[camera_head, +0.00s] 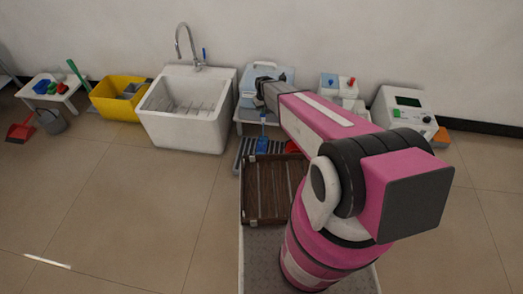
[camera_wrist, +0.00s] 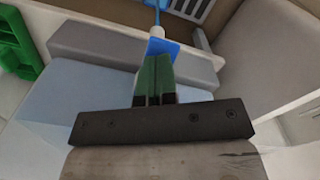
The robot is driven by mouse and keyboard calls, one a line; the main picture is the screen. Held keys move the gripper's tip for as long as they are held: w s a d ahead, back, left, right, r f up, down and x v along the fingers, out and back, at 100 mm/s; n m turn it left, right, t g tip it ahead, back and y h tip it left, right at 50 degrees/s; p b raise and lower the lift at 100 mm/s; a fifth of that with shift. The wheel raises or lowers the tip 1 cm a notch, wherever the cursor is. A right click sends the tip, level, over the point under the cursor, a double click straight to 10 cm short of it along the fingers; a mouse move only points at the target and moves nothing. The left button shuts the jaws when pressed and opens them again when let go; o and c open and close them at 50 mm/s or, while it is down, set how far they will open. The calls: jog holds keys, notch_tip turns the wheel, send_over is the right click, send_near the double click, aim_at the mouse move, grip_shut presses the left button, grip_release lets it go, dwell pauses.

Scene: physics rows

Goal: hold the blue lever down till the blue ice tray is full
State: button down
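The light-blue dispenser (camera_head: 268,73) stands on a small table right of the sink. My gripper (camera_wrist: 155,65) points at its front; its two green fingers are together, with no gap seen. In the wrist view their tips meet or overlap a flat blue lever (camera_wrist: 165,47); I cannot tell how far it is pressed. A white spout (camera_wrist: 157,32) is just beyond, with a thin blue line (camera_wrist: 156,8) running from it. In the head view a small blue tray (camera_head: 262,145) sits below, on a dark grate; its fill cannot be judged. My arm hides the gripper there.
A white sink (camera_head: 187,108) and yellow bin (camera_head: 118,98) stand to the left. A brown slatted crate (camera_head: 268,190) lies in front. A machine with blue and red knobs (camera_head: 340,88) and a white device with a screen (camera_head: 405,110) stand to the right.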

dwell(0.3)
notch_tip(320, 180, up, 8)
dwell(0.6)
